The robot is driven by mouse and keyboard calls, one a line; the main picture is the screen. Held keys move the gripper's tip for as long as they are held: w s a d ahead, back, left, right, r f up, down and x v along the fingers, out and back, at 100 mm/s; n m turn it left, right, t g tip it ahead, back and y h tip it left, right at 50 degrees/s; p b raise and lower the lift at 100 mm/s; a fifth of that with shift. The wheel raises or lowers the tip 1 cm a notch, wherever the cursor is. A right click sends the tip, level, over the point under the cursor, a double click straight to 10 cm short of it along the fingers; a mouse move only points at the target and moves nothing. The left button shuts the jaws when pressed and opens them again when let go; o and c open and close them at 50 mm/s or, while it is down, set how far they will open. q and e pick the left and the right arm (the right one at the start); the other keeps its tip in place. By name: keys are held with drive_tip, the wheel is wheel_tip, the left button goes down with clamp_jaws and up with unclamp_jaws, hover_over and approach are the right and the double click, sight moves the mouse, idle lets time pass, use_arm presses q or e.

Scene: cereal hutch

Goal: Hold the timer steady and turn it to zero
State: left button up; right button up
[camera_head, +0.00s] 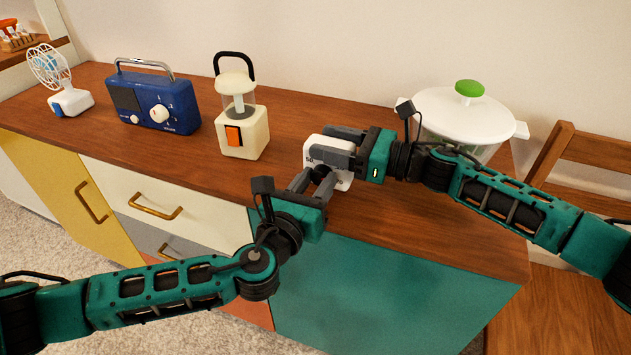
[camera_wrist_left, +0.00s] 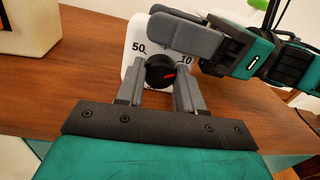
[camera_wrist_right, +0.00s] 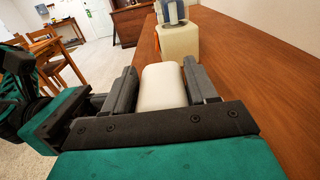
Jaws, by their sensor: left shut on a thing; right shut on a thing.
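My right gripper (camera_head: 333,148) is shut on the timer's body; the right wrist view shows the body (camera_wrist_right: 163,86) between the fingers. My left gripper (camera_wrist_left: 158,82) is shut on the black dial (camera_wrist_left: 158,66) at the front. The dial's red pointer points right, a little below the 10. The top of the face is hidden by my right gripper's finger.
A cream lantern (camera_head: 242,135) with an orange switch stands left of the timer. A blue radio (camera_head: 155,97) and a small fan (camera_head: 70,100) are further left. The salad spinner (camera_head: 455,110) is behind my right arm. The hutch's front edge runs below the timer.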

use_arm(q)
drive_tip(key=shift+n, duration=1.4)
drive_tip(key=o, duration=1.1)
drive_tip(key=shift+c, duration=0.2)
drive_tip(key=shift+a, duration=0.1)
drive_tip(key=v, duration=1.2)
drive_tip(key=shift+f, duration=0.15)
